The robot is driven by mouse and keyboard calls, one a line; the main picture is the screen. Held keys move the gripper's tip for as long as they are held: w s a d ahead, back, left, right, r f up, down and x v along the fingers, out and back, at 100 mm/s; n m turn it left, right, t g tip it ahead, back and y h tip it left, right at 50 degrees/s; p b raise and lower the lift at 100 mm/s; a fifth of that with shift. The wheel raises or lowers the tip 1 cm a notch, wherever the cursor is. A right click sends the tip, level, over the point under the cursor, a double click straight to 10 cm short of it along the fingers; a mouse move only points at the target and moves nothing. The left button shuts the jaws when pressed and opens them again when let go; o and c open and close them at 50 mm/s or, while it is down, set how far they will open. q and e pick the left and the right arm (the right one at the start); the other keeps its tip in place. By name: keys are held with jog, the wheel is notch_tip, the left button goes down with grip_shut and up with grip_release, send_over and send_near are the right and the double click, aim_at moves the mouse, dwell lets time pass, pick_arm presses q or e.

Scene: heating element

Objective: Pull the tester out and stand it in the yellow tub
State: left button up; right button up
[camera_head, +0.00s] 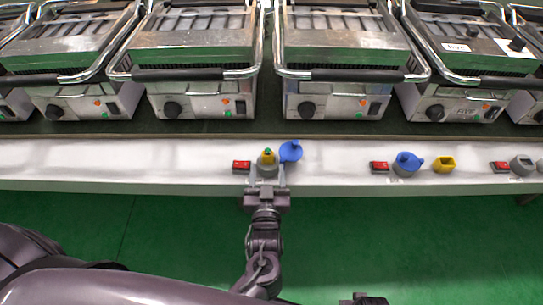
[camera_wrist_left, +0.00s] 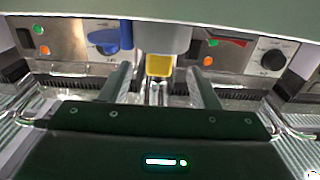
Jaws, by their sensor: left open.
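The socket's blue lid (camera_head: 290,151) is swung open to the right. My left gripper (camera_head: 267,172) is open at the socket's front, its fingers either side of it. In the left wrist view, which looks upside down, the yellow tester part (camera_wrist_left: 159,66) shows between the open fingers of my left gripper (camera_wrist_left: 160,85), with gaps on both sides. My right gripper does not show clearly.
Red switches (camera_head: 241,166) (camera_head: 379,167) sit along the white ledge (camera_head: 120,160). A blue-lidded socket (camera_head: 407,164) stands just left of the tub. Several contact grills (camera_head: 205,60) line the table behind.

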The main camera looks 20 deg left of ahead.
aim_at(268, 160)
pick_arm(q)
jog(key=shift+w+a, duration=0.1)
jog(key=shift+w, duration=0.45)
jog(key=shift+w+a+r, duration=0.2)
jog(key=shift+w+r, duration=0.05)
jog(key=shift+w, duration=0.4)
jog(key=x, duration=0.4)
jog(key=shift+f, duration=0.15)
jog(key=shift+w+a, duration=0.1)
jog(key=shift+w, duration=0.3)
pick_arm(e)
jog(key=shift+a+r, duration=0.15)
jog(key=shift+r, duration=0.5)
pick_arm(q)
jog(key=c, duration=1)
jog(key=shift+c, duration=0.2)
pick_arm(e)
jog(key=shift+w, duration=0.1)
